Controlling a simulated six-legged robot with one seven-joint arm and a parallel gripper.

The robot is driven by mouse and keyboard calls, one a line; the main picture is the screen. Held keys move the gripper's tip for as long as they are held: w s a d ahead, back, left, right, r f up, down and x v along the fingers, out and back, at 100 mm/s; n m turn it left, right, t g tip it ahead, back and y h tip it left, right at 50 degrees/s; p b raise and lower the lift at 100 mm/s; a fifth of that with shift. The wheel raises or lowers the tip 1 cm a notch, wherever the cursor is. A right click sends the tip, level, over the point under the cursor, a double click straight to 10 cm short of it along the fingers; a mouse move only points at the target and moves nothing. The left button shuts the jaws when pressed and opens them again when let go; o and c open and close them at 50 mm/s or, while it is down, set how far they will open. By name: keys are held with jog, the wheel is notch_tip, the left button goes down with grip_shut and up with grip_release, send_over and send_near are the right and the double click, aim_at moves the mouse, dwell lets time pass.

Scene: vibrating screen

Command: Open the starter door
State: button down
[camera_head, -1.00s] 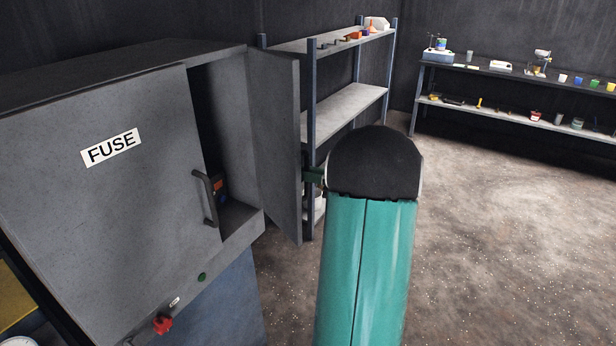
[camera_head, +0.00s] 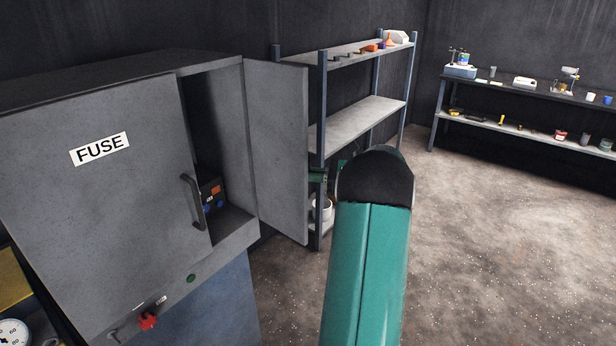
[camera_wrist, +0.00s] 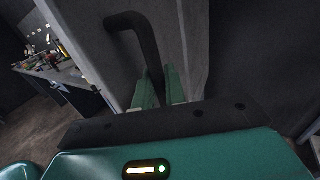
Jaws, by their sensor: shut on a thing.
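The grey cabinet (camera_head: 225,240) has two doors. The left door (camera_head: 95,210), labelled FUSE, is closed and has a black handle (camera_head: 193,202). The right door (camera_head: 278,150), taken as the starter door, stands swung out, with its inner face in the head view. Its handle is hidden there. In the wrist view a black bent handle (camera_wrist: 140,28) stands on a grey door panel (camera_wrist: 183,35). My gripper (camera_wrist: 163,85) is shut on the lower part of this handle. In the head view only a green bit of my gripper (camera_head: 318,175) shows beside the door's outer edge.
A dark unit with orange and blue parts (camera_head: 212,193) sits inside the opening. A shelf rack (camera_head: 350,122) stands close behind the open door. A long bench (camera_head: 500,78) lies at the back right. The floor (camera_head: 470,240) on the right is clear.

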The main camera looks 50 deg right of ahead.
jog(key=shift+w, duration=0.1)
dwell(0.4)
jog(key=c, duration=1.5)
grip_release()
jog(key=shift+c, duration=0.2)
jog(key=shift+d, duration=0.1)
jog(key=v, duration=1.4)
